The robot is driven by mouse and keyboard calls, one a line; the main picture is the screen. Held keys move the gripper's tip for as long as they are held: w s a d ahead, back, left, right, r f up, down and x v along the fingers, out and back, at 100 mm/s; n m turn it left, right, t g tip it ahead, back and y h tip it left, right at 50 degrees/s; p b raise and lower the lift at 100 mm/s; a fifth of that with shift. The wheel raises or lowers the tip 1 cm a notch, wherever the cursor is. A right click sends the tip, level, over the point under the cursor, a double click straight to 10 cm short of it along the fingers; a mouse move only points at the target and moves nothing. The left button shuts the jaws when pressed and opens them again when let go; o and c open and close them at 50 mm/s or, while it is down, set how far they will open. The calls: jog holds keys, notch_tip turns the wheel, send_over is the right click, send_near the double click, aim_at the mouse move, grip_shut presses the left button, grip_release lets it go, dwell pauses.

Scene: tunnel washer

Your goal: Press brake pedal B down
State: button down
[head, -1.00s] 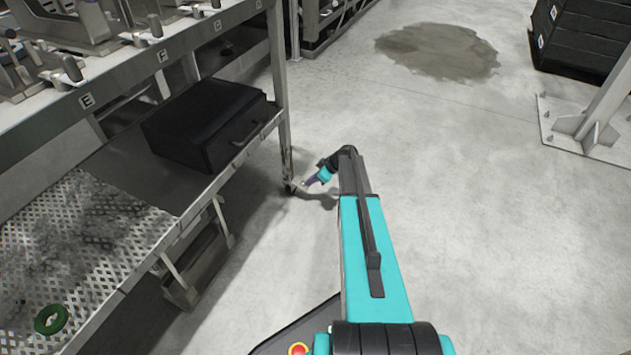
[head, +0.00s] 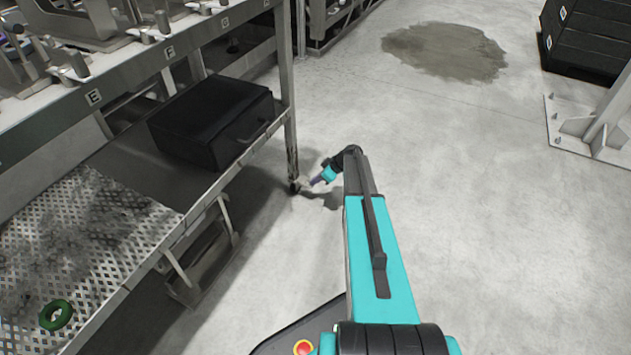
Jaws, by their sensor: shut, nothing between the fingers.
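No label B is readable there. I cannot tell whether the gripper touches anything.
A wet patch (head: 445,52) lies on the floor ahead. Black stacked crates (head: 588,38) and a bolted post base (head: 590,128) stand right. The floor right of my arm is clear.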

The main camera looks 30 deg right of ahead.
jog(key=p+v, duration=0.4)
jog(key=v, duration=0.9)
jog(key=shift+r, duration=0.35)
jog(key=shift+w+p, duration=0.2)
jog(key=shift+p, duration=0.1)
